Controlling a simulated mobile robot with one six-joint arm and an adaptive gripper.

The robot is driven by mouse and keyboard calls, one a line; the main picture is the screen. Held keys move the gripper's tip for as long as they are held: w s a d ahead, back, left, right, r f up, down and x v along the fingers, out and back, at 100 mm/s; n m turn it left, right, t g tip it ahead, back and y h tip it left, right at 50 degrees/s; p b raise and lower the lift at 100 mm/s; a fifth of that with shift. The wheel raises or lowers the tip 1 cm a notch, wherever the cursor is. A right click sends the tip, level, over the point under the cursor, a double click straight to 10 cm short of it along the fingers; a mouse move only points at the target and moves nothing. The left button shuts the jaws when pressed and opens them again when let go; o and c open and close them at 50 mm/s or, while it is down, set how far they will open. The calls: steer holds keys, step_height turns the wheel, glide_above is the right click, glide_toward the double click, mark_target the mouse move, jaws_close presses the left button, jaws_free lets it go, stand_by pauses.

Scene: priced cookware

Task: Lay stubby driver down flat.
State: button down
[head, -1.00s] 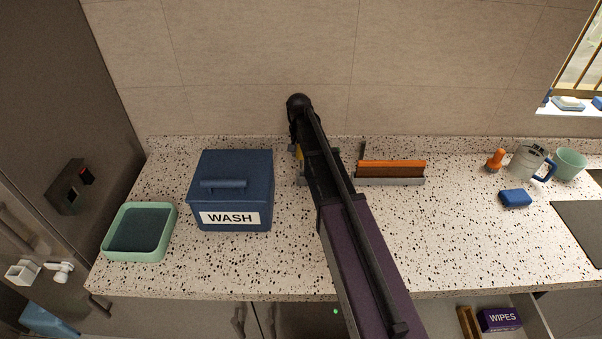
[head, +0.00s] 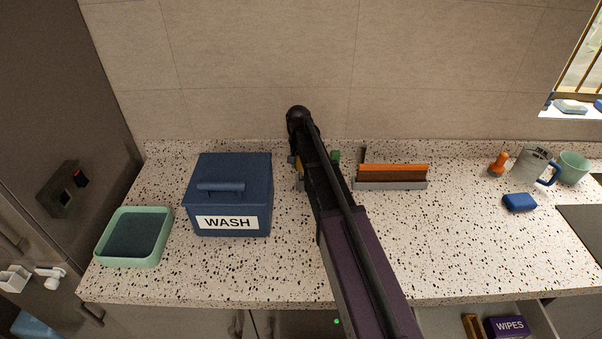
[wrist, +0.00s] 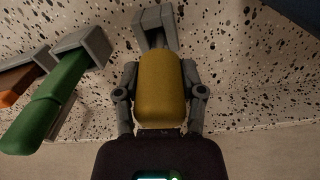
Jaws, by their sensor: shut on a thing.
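My gripper (wrist: 160,95) is shut on a stubby yellow handle (wrist: 160,88), with a finger on each side. A grey piece (wrist: 155,28) shows beyond the handle's far end. In the head view only a bit of yellow (head: 299,172) shows at the left edge of my arm, low over the counter near the wall. I cannot tell whether it touches the counter. A small orange-handled thing (head: 497,165) stands upright at the right of the counter. I cannot tell for sure which of these is the stubby driver.
A green handle with a grey end (wrist: 58,95) is close beside my gripper. An orange and brown piece with a grey base (head: 390,178) stands right of my arm. The blue WASH box (head: 235,180) and green tray (head: 108,238) are left. A blue block (head: 519,203) and mugs are right.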

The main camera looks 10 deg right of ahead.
mark_target(301, 172)
steer(key=shift+f+b, duration=1.45)
steer(key=shift+f, duration=0.25)
steer(key=shift+f, duration=0.1)
steer(key=shift+c, duration=1)
jaws_free()
steer(key=shift+f, duration=0.15)
steer(key=r+p, duration=1.3)
steer(key=r, duration=0.1)
steer(key=shift+w+a, duration=0.15)
steer(key=shift+a, duration=0.15)
steer(key=s+n, duration=0.4)
steer(key=s, duration=2.2)
steer(key=shift+d+n, duration=0.4)
